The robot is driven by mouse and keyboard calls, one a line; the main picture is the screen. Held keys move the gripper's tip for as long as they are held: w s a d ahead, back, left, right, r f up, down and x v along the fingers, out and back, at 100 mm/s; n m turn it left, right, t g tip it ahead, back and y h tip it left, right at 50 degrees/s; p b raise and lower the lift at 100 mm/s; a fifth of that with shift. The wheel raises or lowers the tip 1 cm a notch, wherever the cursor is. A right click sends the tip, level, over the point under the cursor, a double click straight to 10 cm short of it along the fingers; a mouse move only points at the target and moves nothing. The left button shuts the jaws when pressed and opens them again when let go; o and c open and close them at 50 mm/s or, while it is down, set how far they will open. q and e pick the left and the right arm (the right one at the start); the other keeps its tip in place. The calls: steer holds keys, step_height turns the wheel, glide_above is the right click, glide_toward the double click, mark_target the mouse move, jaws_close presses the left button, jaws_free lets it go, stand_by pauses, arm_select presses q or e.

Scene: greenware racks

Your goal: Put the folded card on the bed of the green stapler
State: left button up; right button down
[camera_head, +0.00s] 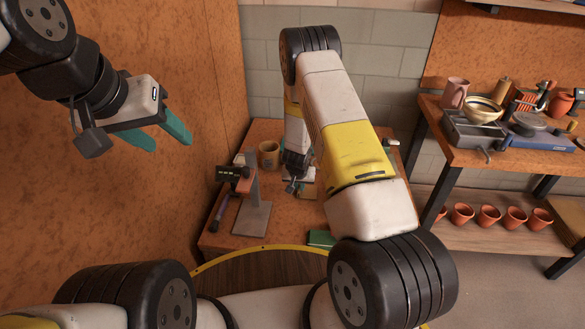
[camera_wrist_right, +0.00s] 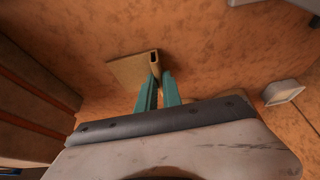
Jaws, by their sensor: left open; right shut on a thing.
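My right gripper (camera_wrist_right: 158,80) is shut on the folded card (camera_wrist_right: 127,71), a tan piece whose fold sits at the teal fingertips, above the orange-brown table. In the head view my right gripper (camera_head: 293,184) is small and partly covered by its own arm, over the table, with a tan patch of the card (camera_head: 308,191) beside it. My left gripper (camera_head: 168,140) is open and empty, high at the left, away from the table. I cannot make out the green stapler for sure; a flat green object (camera_head: 320,239) lies at the table's near edge, partly behind my arm.
A grey-based stand (camera_head: 254,216) with a dark head and a tan mug (camera_head: 268,154) stand on the table left of my right gripper. In the wrist view a pale block (camera_wrist_right: 283,92) lies at the right. A shelf bench (camera_head: 464,151) with pots stands at the right.

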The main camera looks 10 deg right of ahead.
steer(key=shift+f, duration=0.1)
steer(key=c, duration=1.8)
jaws_free()
steer(key=shift+o, duration=1.4)
